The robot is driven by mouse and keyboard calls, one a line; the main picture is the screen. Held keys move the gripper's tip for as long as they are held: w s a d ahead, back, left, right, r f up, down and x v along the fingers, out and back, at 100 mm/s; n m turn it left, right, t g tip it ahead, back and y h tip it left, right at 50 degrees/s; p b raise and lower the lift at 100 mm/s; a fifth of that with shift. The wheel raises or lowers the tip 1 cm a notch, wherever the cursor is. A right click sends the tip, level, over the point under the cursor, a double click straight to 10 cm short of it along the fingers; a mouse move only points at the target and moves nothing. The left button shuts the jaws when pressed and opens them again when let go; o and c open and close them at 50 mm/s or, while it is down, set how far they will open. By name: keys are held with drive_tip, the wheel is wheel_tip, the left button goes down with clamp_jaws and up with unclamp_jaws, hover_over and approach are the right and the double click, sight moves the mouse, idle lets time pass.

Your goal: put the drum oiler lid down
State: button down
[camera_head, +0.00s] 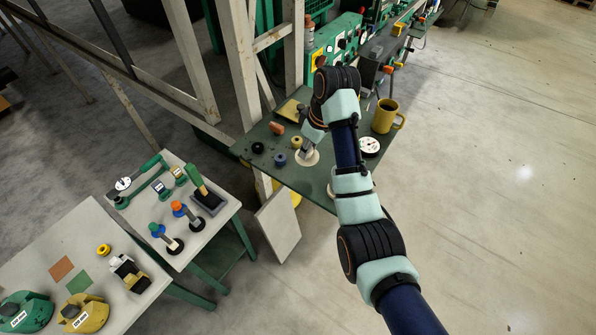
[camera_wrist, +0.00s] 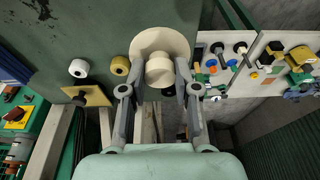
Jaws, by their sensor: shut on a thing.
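The lid is a cream disc with a round knob, seen in the wrist view (camera_wrist: 150,42) at the end of my gripper (camera_wrist: 161,84). My gripper is shut on the knob, with one finger on each side. In the head view the lid (camera_head: 311,158) shows as a pale disc below my gripper (camera_head: 309,148), over the dark green table (camera_head: 322,186). I cannot tell whether its underside touches the table top. My arm hides part of the table.
A yellow mug (camera_head: 385,116) and a white dial gauge (camera_head: 369,146) stand right of my arm.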

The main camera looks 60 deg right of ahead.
sight(317, 161)
drive_tip(key=shift+f+p, duration=0.6)
drive_tip(key=shift+f, duration=3.35)
drive_tip(key=c, duration=0.8)
unclamp_jaws()
drive_tip(key=shift+f, duration=0.1)
drive_tip(key=shift+c, duration=0.2)
drive_tip(key=p+v, duration=0.5)
drive_tip(key=v, duration=0.7)
drive_tip(key=shift+r, duration=0.25)
drive_tip(key=shift+f, duration=0.1)
